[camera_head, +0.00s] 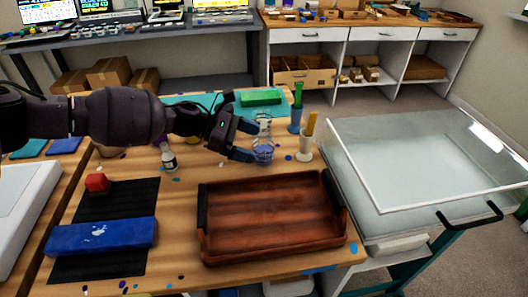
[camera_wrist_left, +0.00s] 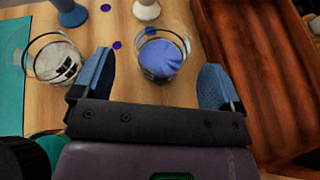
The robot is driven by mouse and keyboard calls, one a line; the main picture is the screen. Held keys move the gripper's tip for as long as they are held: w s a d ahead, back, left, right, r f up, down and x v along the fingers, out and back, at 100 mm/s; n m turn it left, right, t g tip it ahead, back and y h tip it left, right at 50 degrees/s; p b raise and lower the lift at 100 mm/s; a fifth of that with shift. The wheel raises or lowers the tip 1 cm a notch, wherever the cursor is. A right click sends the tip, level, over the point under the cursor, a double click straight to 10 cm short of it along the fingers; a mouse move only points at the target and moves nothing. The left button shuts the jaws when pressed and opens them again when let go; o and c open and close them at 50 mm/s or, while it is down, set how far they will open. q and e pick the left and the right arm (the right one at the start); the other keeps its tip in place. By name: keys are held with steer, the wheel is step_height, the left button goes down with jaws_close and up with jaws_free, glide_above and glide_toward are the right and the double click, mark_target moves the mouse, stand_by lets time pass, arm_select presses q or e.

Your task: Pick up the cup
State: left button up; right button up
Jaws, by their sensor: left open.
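A clear glass cup with blue contents (camera_head: 263,152) stands upright on the wooden table, behind the brown tray. It also shows in the left wrist view (camera_wrist_left: 162,58), between and slightly beyond my fingertips. My left gripper (camera_head: 246,140) is open, with its blue fingers just left of this cup in the head view. A second clear cup with pale contents (camera_wrist_left: 54,60) stands outside the left finger. My right gripper is not in view.
A brown wooden tray (camera_head: 272,252) lies in front of the cup. A white holder (camera_head: 305,146) and a blue holder (camera_head: 295,122) stand right of it. A small bottle (camera_head: 168,158) stands to the left. A glass-lidded case (camera_head: 425,225) is at the right.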

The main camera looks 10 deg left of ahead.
arm_select(q)
steer(key=x, duration=0.2)
steer(key=shift+d+f, duration=0.2)
steer(key=shift+f, duration=0.15)
steer(key=shift+w+d+f, duration=0.1)
steer(key=shift+d, duration=0.2)
steer(key=c, duration=0.9)
steer(key=shift+c, duration=0.6)
step_height(320, 180, up, 10)
steer(key=p, duration=0.2)
step_height(320, 180, up, 10)
steer(key=p, duration=0.1)
glide_above(260, 146)
steer(key=s, duration=0.2)
steer(key=shift+w+d, duration=0.1)
steer(key=shift+d, duration=0.2)
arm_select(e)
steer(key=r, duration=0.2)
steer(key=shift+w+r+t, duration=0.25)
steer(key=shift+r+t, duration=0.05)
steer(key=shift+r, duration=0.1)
